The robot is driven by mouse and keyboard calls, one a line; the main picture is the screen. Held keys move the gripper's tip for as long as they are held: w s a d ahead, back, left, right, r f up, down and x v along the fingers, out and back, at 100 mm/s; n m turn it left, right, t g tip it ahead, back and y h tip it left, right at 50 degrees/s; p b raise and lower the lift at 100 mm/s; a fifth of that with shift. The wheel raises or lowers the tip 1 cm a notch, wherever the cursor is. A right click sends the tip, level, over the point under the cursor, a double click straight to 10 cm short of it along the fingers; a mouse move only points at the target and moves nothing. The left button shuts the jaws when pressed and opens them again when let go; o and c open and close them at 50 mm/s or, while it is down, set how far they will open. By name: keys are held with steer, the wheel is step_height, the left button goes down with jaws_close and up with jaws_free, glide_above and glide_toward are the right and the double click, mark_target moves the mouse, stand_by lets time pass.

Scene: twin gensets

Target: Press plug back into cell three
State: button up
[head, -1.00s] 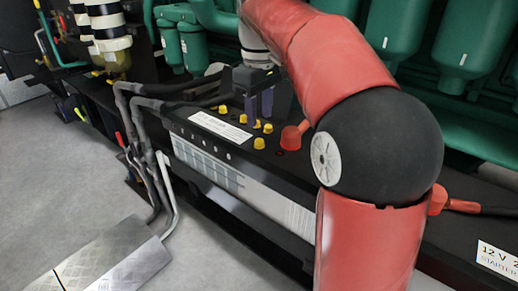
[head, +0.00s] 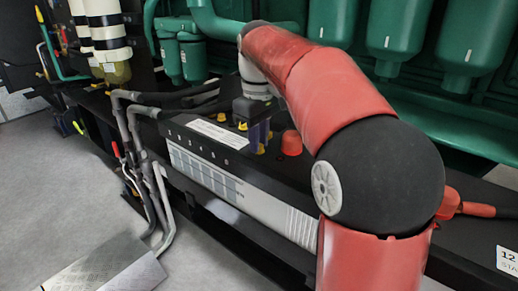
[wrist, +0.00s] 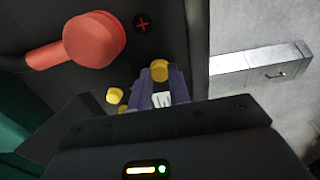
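Several yellow cell plugs sit in a row on the black battery top; one shows in the head view (head: 221,117). My gripper (head: 259,147) points down over the battery, its two purple fingers among the plugs. In the wrist view my gripper (wrist: 161,72) has its fingers apart by about a plug's width. A yellow plug (wrist: 159,70) shows between the fingertips; I cannot tell whether they touch it. Another yellow plug (wrist: 114,96) lies to the left of the fingers. The seat under the plug at the fingertips is hidden.
A red terminal cap (head: 291,143) stands close to the right of my gripper; it also shows in the wrist view (wrist: 94,40). Green engine parts (head: 400,30) rise behind. Grey hoses (head: 130,120) run at the left. The floor in front is clear beside a metal plate (head: 110,270).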

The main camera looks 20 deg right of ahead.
steer(key=shift+c, duration=0.4)
step_height(320, 180, up, 4)
steer(key=p, duration=0.4)
steer(key=shift+r, duration=0.1)
